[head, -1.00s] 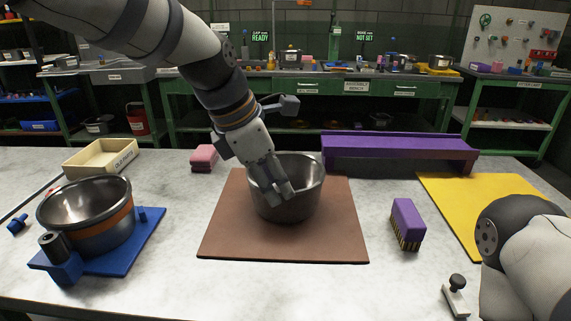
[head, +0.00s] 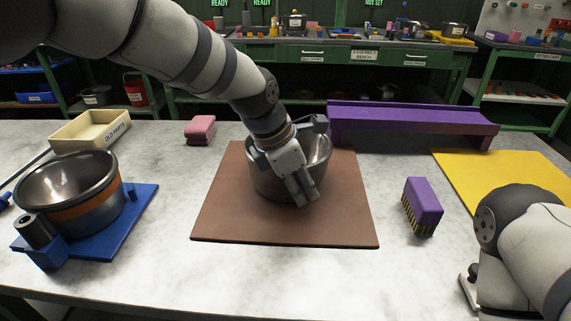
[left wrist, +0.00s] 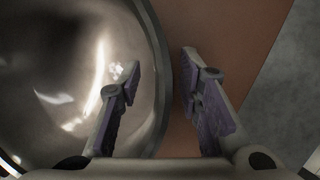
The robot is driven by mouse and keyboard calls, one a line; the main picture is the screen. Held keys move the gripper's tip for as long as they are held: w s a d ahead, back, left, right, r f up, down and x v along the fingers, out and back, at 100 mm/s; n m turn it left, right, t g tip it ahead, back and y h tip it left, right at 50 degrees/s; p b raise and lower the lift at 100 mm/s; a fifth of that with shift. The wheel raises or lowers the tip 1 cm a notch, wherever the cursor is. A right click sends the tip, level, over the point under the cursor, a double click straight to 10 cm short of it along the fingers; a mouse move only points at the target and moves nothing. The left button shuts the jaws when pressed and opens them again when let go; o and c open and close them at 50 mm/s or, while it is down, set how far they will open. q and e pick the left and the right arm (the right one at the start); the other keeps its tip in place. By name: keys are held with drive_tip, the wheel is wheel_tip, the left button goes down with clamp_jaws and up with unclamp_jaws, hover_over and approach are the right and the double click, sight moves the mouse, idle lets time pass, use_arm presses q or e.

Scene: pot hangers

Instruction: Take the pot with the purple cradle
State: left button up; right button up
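A bare steel pot (head: 263,181) stands upright on a brown mat (head: 225,220) in the middle of the table. It fills the left of the left wrist view (left wrist: 60,60). My left gripper (head: 303,195) is at the pot's front right side. In the left wrist view its purple-padded fingers (left wrist: 160,100) are apart, with the pot's rim between them: one over the inside, one outside. I cannot tell whether either touches the wall. A long purple bench-shaped piece (head: 410,118) stands behind, right of the mat.
A second steel pot (head: 75,180) with an orange band sits on a blue base (head: 135,210) at left. A yellow mat (head: 490,170), pink block (head: 200,129) and cream tray (head: 90,131) lie further back.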

use_arm(q)
drive_tip(key=shift+r, duration=0.15)
clamp_jaws()
drive_tip(key=shift+r, duration=0.1)
